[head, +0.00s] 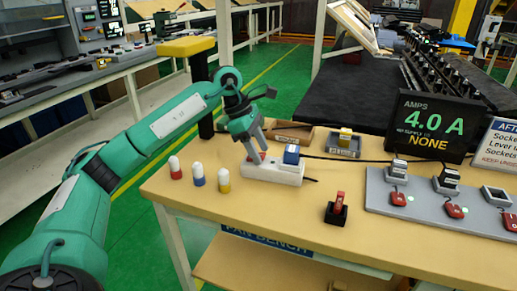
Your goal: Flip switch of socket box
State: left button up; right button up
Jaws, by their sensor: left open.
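The white socket box (272,173) lies on the tan bench, left of the middle of the head view. A blue block with a white top (291,154) stands on its right part. A small red part (262,156), perhaps the switch, shows at its left part, partly hidden by my fingers. My left gripper (261,147) is open and points down at the left part of the box, around or just above the red part. I cannot tell whether the fingers touch it. My right gripper is not in view.
Red, blue and yellow white-topped pegs (198,175) stand left of the box. A red lever on a black base (338,208) stands front right. A grey panel (420,206) with sockets and red switches lies right. A black display (433,124) reads 4.0 A.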

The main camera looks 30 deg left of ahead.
pick_arm(q)
jog(key=p+v, duration=0.1)
jog(key=v, duration=1.2)
jog(key=shift+r, duration=0.25)
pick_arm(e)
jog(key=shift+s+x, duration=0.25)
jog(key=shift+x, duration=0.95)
